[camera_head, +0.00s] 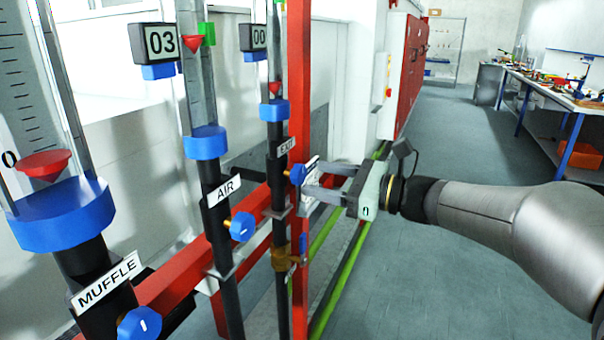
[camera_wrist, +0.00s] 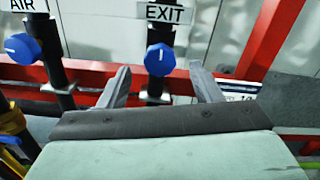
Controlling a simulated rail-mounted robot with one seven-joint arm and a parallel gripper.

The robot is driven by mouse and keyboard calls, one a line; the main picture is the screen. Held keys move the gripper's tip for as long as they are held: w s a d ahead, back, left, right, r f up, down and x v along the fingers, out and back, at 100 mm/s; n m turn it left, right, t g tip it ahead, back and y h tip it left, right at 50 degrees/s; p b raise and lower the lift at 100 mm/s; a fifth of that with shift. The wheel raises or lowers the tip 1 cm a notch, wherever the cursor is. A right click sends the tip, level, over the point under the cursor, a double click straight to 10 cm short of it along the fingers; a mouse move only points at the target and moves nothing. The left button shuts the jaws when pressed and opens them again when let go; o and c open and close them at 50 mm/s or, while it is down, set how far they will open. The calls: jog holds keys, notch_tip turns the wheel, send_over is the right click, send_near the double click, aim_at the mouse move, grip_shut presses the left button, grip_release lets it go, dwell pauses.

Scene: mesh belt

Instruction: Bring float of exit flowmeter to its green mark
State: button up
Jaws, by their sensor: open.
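The exit flowmeter (camera_head: 275,110) is a clear tube with blue collars, labelled EXIT. Its red float (camera_head: 275,88) sits low, just above the collar, well below the green mark (camera_head: 279,3) at the frame's top. The display (camera_head: 253,37) beside it reads 00. Its blue knob (camera_head: 298,174) is below the label and also shows in the wrist view (camera_wrist: 160,60). My gripper (camera_head: 311,178) is open at the knob. In the wrist view its two fingers (camera_wrist: 160,75) stand left and right of the knob, with gaps on both sides; contact is not visible.
The AIR flowmeter (camera_head: 205,143) and its blue knob (camera_head: 242,226) stand left of EXIT. The MUFFLE flowmeter (camera_head: 62,215) is nearer. A red upright post (camera_head: 299,70) stands close to my gripper. A red rail (camera_head: 180,280) runs behind the pipes.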

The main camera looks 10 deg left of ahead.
aim_at(303, 176)
jog(key=shift+w+a, duration=0.25)
jog(key=shift+a, duration=0.9)
jog(key=shift+w+a, duration=0.2)
jog(key=shift+a, duration=0.95)
jog(key=c, duration=1)
jog(key=shift+f, duration=0.15)
